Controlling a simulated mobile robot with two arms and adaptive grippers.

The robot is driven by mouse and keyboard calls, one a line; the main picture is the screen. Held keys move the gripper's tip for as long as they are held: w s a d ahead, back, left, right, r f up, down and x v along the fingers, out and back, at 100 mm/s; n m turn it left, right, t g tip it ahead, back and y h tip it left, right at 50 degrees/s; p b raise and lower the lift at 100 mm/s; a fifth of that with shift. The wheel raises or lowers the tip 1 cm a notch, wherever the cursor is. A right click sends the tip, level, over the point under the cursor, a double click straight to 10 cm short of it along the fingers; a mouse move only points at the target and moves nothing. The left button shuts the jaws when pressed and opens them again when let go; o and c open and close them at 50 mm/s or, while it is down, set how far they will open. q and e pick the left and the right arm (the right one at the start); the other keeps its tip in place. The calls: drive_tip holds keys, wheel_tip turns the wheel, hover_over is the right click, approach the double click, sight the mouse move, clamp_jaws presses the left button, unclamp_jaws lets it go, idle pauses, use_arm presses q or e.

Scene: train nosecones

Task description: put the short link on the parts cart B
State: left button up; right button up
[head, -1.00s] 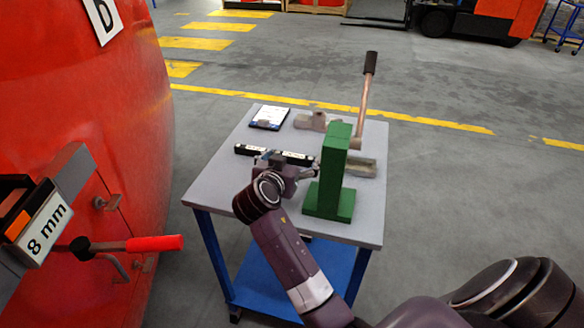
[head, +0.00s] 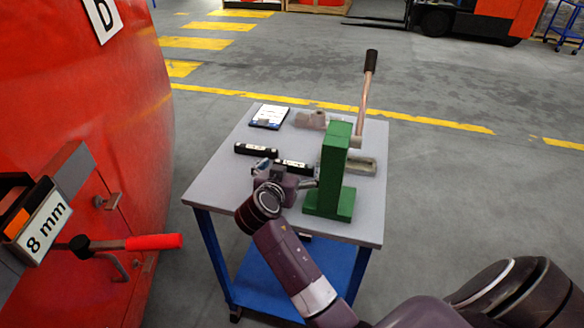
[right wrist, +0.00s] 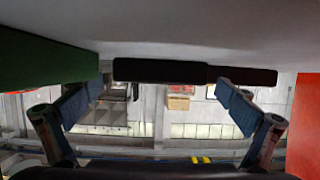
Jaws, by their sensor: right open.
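Two black bars with white labels lie on the grey-topped cart (head: 215,184) with a blue frame; one is the left bar (head: 255,149), the other the right bar (head: 297,166). I cannot tell which is the short link, and no letter shows on the cart. My right gripper (head: 285,174) is open at the near side of the right bar, which it partly hides. In the right wrist view the bars appear end to end, the nearer one (right wrist: 160,70) between the spread fingers and the other (right wrist: 243,75) beside it. My left gripper is out of view.
A green press (head: 333,165) with an upright lever (head: 366,90) stands close right of my gripper. Grey metal pieces (head: 312,120) and a tablet-like panel (head: 269,117) lie at the back. The red train nose (head: 90,110) with a protruding red handle (head: 154,242) fills the left.

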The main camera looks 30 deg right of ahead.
drive_tip(key=shift+r, duration=0.1)
drive_tip(key=shift+s+a+r, duration=0.1)
drive_tip(key=shift+a, duration=0.05)
drive_tip(key=b+v, duration=0.1)
drive_tip(key=v, duration=0.6)
idle(0.3)
